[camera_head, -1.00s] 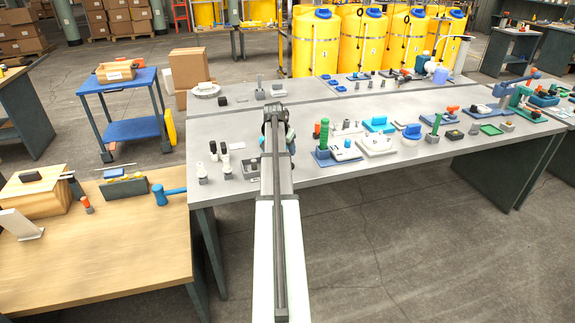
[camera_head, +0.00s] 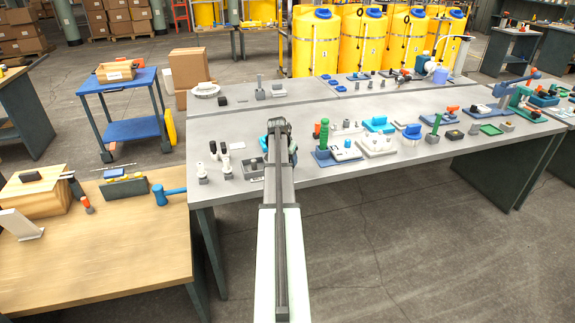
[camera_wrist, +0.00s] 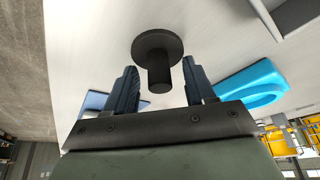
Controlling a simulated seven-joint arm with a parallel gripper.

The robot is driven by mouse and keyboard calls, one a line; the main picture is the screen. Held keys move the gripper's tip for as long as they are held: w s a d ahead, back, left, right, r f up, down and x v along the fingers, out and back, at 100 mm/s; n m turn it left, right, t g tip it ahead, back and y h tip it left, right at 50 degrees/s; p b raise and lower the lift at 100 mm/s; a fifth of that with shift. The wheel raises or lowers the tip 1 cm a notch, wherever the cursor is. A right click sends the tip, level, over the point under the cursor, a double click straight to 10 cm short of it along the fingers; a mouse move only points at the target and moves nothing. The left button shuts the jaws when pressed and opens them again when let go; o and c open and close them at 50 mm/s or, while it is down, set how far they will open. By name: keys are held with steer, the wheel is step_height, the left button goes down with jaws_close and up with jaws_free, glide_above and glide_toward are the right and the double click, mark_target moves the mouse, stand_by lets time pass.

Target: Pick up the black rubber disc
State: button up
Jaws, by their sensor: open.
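In the wrist view a dark round disc (camera_wrist: 157,43) with a short, thick stem shows against the pale bench top, just beyond my fingertips. The stem points toward my gripper (camera_wrist: 160,68) and lies between the lines of the two fingers. The fingers are spread wide with gaps on both sides of the stem, and nothing is held. Whether the disc rests on the bench or stands above it I cannot tell. In the head view my arm covers the area around my gripper, and I cannot make out the disc there.
A blue ring-like part (camera_wrist: 252,88) lies right of my right finger in the wrist view.

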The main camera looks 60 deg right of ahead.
jaws_close()
stand_by(0.3)
